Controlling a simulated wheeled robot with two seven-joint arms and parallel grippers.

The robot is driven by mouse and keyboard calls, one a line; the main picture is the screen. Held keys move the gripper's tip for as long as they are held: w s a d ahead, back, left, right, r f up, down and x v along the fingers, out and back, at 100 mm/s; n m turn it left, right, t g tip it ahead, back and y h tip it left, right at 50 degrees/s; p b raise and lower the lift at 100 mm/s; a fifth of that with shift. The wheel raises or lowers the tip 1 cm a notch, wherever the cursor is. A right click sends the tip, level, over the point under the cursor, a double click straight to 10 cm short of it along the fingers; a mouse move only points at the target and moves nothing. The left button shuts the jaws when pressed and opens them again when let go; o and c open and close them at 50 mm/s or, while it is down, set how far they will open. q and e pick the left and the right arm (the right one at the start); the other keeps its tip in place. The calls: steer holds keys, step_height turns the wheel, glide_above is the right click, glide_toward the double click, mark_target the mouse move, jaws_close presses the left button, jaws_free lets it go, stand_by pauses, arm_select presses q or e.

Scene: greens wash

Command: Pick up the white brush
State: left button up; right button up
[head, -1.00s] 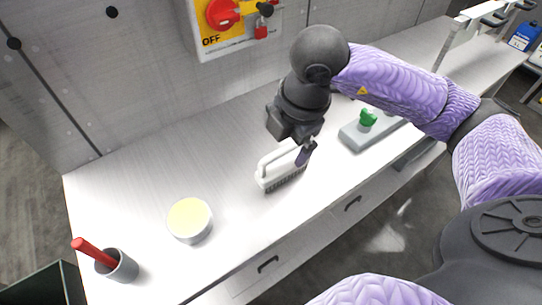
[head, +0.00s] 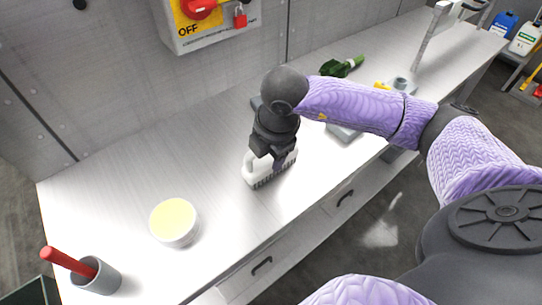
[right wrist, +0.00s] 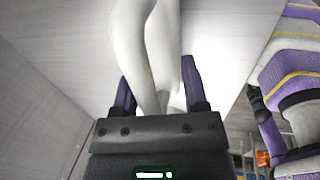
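The white brush (head: 252,176) stands on the worktop with its dark bristles down, in the middle of the head view. My right gripper (head: 272,165) is down over it from above and hides part of its handle. In the right wrist view the white handle (right wrist: 160,45) runs between my two purple fingers (right wrist: 160,92). The fingers stand apart, one on each side of the handle; firm contact on both sides does not show. My left gripper is not in view.
A white bowl with yellow contents (head: 173,222) and a grey cup (head: 97,276) holding a red-handled tool (head: 66,262) stand at the left. A dark green thing (head: 342,68) lies at the back. A grey block (head: 345,133) is partly behind my arm.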

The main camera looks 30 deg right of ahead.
jaws_close()
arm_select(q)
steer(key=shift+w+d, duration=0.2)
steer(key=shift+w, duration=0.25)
arm_select(e)
steer(key=shift+r, duration=0.1)
step_height(320, 180, up, 10)
steer(key=p, duration=0.3)
steer(key=shift+c, duration=0.2)
jaws_free()
steer(key=c, duration=0.5)
steer(key=o, duration=0.4)
jaws_close()
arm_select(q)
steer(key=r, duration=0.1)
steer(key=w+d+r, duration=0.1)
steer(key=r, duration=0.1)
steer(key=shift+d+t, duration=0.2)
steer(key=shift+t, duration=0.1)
